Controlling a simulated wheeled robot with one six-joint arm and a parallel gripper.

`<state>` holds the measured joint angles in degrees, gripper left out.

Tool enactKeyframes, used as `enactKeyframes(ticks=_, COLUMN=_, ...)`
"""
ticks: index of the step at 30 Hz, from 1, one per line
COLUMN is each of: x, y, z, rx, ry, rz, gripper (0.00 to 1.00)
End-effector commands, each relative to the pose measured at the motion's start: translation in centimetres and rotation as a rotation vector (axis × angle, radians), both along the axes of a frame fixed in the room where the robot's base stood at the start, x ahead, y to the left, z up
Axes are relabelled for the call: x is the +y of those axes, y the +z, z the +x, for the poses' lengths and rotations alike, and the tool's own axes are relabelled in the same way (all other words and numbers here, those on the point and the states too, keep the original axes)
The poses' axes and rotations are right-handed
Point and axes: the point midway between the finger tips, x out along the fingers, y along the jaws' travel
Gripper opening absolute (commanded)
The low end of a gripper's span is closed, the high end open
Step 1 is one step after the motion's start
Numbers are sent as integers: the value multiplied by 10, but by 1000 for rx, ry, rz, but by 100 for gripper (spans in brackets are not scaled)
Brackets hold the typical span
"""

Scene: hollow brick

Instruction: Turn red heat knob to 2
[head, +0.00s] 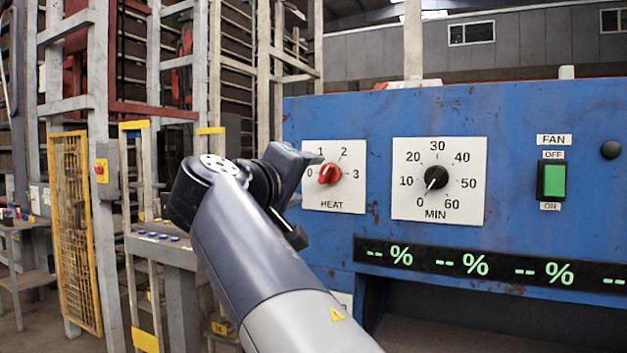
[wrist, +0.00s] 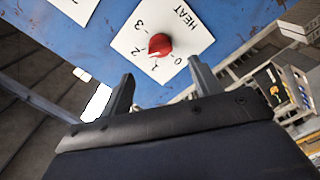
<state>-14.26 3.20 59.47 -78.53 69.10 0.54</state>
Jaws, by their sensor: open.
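The red heat knob (head: 330,173) sits on a white plate (head: 347,203) marked 0, 1, 2, 3 and HEAT, on a blue panel. I cannot tell for sure which number it points to. In the wrist view the knob (wrist: 160,44) lies just beyond my fingertips, roughly centred between them. My gripper (head: 302,200) is open and empty, left of the plate in the head view; its fingers (wrist: 162,72) also show in the wrist view. The knob appears clear of both fingers.
Right of the heat plate is a black MIN timer knob (head: 436,177) on its own dial. Farther right is a green fan switch (head: 554,181). A black display strip (head: 490,265) runs below. A yellow mesh gate (head: 76,230) stands at left.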

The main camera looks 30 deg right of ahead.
Motion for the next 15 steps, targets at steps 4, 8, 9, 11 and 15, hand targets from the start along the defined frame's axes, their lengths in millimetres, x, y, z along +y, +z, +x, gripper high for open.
enactKeyframes(ticks=4, x=12, y=0, z=-9, rx=0, ry=2, rz=0, gripper=60)
enactKeyframes(ticks=8, x=16, y=0, z=-12, rx=1, ry=0, rz=-1, gripper=60)
enactKeyframes(ticks=9, x=16, y=0, z=-13, rx=1, ry=0, rz=-1, gripper=60)
enactKeyframes(ticks=11, x=16, y=0, z=-13, rx=1, ry=-1, rz=-1, gripper=60)
enactKeyframes(ticks=15, x=16, y=0, z=-13, rx=1, ry=-1, rz=-1, gripper=60)
